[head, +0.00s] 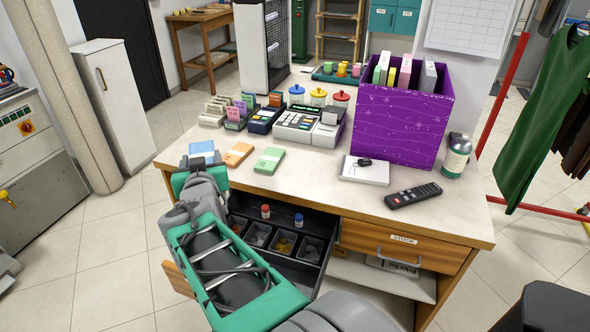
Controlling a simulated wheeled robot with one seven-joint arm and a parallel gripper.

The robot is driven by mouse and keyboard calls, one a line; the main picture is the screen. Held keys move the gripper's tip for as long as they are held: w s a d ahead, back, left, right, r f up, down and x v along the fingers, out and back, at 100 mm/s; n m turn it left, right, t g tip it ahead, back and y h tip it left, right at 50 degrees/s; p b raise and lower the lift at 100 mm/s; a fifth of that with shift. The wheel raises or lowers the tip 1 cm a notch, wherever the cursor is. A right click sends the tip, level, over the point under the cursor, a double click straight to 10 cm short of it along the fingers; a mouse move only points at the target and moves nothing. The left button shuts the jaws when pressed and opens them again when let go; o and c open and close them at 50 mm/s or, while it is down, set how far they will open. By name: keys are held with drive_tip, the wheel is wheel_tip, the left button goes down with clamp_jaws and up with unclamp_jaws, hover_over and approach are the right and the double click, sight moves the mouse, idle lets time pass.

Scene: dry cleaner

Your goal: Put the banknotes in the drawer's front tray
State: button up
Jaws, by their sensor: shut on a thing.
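My gripper (201,160) is at the desk's left edge, mostly hidden by my own wrist. It is shut on a blue bundle of banknotes (202,147), whose top shows just beyond it. An orange bundle (239,153) and a green bundle (269,160) lie flat on the desktop to the right. The dark drawer (318,218) is pulled open below them. It has several small compartments with coins (284,244) and two small bottles, red-capped (265,211) and blue-capped (299,220). My arm covers much of the drawer, and I cannot make out its front tray.
On the desk (323,182) stand a cash register (298,124), lidded jars (319,97), a purple box (402,124), a white pad (364,170), a remote (413,195) and a bottle (456,156). A shut drawer marked STOCK (404,245) is at the right.

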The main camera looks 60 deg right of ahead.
drive_tip(key=s+d+f+m+g+h+b, duration=0.3)
drive_tip(key=s+d+m+g+b, duration=0.1)
drive_tip(key=s+d, duration=0.5)
drive_tip(key=m+g+h+b, duration=0.1)
drive_tip(key=m+g+b, duration=0.2)
drive_tip(key=g+b, duration=0.25)
hover_over(311, 171)
drive_tip(key=a, duration=0.1)
drive_tip(key=shift+t, duration=0.35)
wheel_tip(311, 171, down, 9)
drive_tip(key=shift+s+a, duration=0.1)
drive_tip(key=shift+s, duration=0.05)
drive_tip(key=shift+d+f, duration=0.25)
drive_tip(key=shift+d+f+b, duration=0.2)
drive_tip(key=shift+f+b, duration=0.05)
drive_tip(key=shift+f, duration=0.7)
drive_tip(key=shift+d+f+b, duration=0.15)
drive_tip(key=shift+f+b, duration=0.05)
drive_tip(key=shift+f, duration=0.7)
drive_tip(key=shift+f, duration=0.25)
drive_tip(key=o, duration=1.4)
drive_tip(key=shift+r, duration=0.1)
